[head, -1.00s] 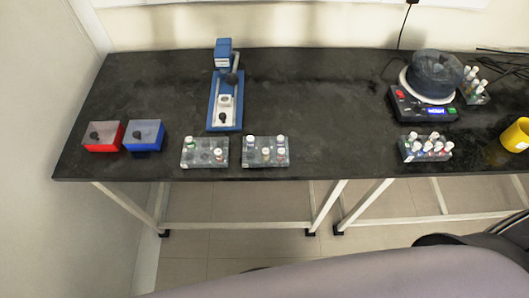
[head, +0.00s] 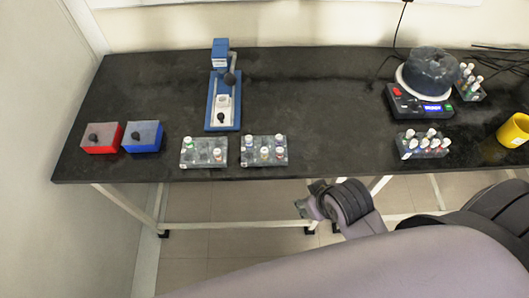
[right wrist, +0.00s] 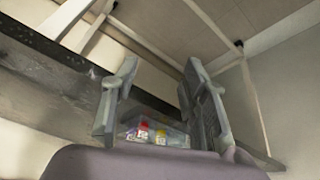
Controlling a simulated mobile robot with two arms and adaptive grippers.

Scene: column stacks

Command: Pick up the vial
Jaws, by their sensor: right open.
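Several capped vials stand in clear racks on the black table, and I cannot tell which one the task means. One rack (head: 189,159) and a second rack (head: 248,156) stand side by side near the front edge. A third rack (head: 408,151) is to their right, and a fourth (head: 467,95) is behind it. My right gripper (head: 311,198) is open and empty, in front of the table's front edge and right of the second rack. In the right wrist view my open fingers (right wrist: 160,72) frame a rack with a red-capped vial (right wrist: 143,129) and a yellow-capped one. My left gripper is out of view.
A red box (head: 102,141) and a blue box (head: 143,136) sit at the left. A blue device (head: 223,101) stands behind the racks. A black scale-like device (head: 423,105) and a yellow cup (head: 515,131) are at the right. The table's middle is clear.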

